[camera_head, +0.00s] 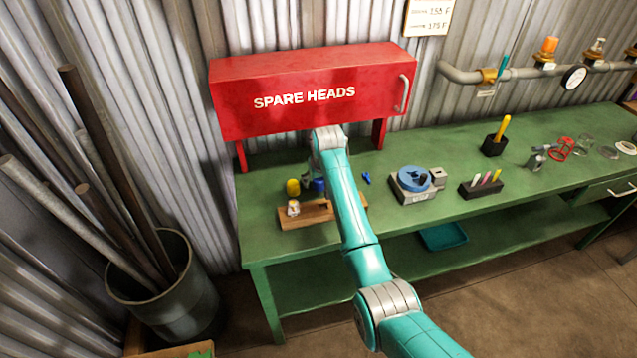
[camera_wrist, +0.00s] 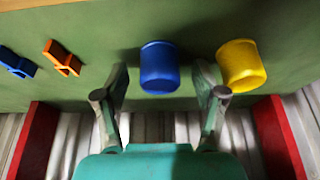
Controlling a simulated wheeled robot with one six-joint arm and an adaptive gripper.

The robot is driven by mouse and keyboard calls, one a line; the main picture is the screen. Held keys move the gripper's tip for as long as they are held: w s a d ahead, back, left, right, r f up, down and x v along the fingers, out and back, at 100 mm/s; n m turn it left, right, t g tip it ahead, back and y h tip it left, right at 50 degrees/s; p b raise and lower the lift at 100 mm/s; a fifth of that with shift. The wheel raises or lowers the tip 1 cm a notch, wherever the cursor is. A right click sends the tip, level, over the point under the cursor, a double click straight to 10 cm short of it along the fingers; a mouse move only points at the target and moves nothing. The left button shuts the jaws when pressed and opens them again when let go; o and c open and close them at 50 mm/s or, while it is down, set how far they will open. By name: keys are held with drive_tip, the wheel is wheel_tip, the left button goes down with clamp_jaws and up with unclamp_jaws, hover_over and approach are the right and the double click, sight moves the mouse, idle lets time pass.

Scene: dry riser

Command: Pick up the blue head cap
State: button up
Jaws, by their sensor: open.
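The blue head cap (camera_wrist: 160,68) stands on the green bench in the wrist view, between and just beyond the fingertips of my gripper (camera_wrist: 160,95). The fingers are open, one on each side of the cap, with a gap on both sides. In the head view the blue cap (camera_head: 318,185) is partly hidden by my arm, under the red cabinet's front. My gripper in that view is mostly hidden behind my own wrist.
A yellow cap (camera_wrist: 241,66) stands close to the right finger in the wrist view. An orange clip (camera_wrist: 62,58) and a blue clip (camera_wrist: 16,62) lie left. The red SPARE HEADS cabinet (camera_head: 310,88) overhangs the bench (camera_head: 265,235). A wooden block (camera_head: 308,213) lies nearby.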

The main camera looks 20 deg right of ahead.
drive_tip(key=c, duration=0.8)
